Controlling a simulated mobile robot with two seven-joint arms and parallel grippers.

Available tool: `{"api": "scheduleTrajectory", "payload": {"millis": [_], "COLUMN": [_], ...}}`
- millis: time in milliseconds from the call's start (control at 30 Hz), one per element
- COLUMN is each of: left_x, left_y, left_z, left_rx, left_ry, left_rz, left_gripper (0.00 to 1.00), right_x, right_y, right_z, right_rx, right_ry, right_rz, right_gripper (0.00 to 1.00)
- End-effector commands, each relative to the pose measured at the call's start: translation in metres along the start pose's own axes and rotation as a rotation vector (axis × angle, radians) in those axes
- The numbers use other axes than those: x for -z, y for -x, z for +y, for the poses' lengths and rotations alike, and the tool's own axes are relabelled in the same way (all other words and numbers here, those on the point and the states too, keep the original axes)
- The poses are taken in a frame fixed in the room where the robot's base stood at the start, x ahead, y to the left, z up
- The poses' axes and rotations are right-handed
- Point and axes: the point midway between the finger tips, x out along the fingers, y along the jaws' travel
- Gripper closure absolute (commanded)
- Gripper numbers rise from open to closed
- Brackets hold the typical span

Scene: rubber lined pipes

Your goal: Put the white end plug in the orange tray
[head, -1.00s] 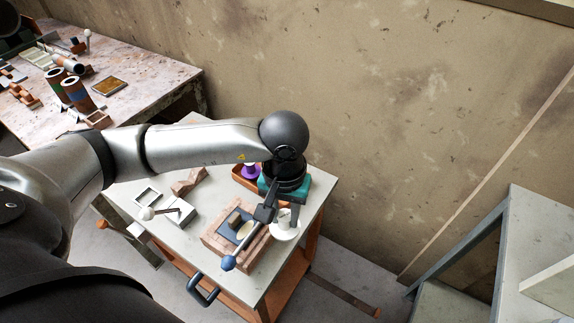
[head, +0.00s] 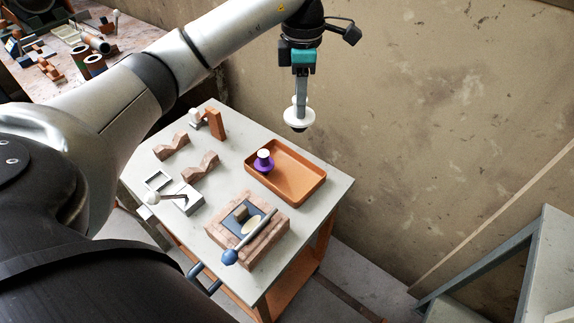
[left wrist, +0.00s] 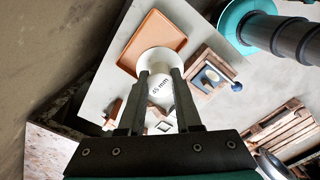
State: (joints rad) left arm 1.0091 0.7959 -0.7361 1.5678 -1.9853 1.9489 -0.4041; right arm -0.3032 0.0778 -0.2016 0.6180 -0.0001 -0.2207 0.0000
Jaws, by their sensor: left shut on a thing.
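The white end plug (head: 298,114) is a round white piece with a flange and a dark underside. My left gripper (head: 300,100) is shut on it, pointing down, and holds it in the air. In the left wrist view the plug (left wrist: 161,62) sits between the fingertips (left wrist: 160,78) and bears a "mm" marking. The orange tray (head: 298,182) lies on the table's far right part, below the plug in the head view. It also shows in the left wrist view (left wrist: 148,33), partly hidden by the plug. My right gripper is not in view.
A purple plug with a white top (head: 264,161) stands in the tray's left part; the tray's right part is bare. A brick-coloured fixture (head: 262,243) with a blue-knobbed lever stands in front. V-shaped blocks (head: 200,166) lie to the left. A wall rises behind.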

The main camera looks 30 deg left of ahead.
Motion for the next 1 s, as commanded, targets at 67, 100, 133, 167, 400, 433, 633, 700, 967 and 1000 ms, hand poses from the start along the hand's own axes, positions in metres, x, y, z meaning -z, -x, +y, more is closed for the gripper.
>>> {"api": "scheduleTrajectory", "payload": {"millis": [67, 100, 133, 167, 400, 433, 633, 700, 967, 1000], "left_x": [0.001, 0.001, 0.001, 0.001, 0.001, 0.001, 0.001, 0.000, 0.001, 0.000], "left_y": [-0.015, -0.024, -0.033, -0.041, -0.106, -0.114, -0.148, -0.153, -0.180, -0.186], "left_z": [-0.001, -0.001, -0.001, -0.001, -0.002, -0.002, -0.001, -0.001, -0.001, -0.001], "left_rx": [0.006, 0.006, 0.007, 0.007, 0.007, 0.006, 0.003, 0.002, 0.004, 0.004], "left_ry": [0.009, 0.009, 0.008, 0.008, 0.007, 0.006, 0.006, 0.005, 0.005, 0.005], "left_rz": [0.004, 0.005, 0.004, 0.005, 0.003, 0.004, 0.002, 0.001, 0.002, 0.001], "left_gripper": [1.00, 1.00, 1.00, 1.00, 1.00, 1.00, 1.00, 1.00, 1.00, 1.00], "right_x": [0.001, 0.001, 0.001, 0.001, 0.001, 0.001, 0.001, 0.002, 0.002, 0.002], "right_y": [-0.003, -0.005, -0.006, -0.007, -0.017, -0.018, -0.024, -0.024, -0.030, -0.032], "right_z": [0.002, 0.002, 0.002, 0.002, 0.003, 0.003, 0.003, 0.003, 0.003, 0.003], "right_rx": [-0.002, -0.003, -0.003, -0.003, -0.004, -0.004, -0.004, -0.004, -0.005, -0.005], "right_ry": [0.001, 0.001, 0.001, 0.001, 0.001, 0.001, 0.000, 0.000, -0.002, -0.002], "right_rz": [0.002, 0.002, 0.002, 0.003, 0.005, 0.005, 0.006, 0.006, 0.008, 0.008], "right_gripper": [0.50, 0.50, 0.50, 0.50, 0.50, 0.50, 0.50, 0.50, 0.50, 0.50]}}
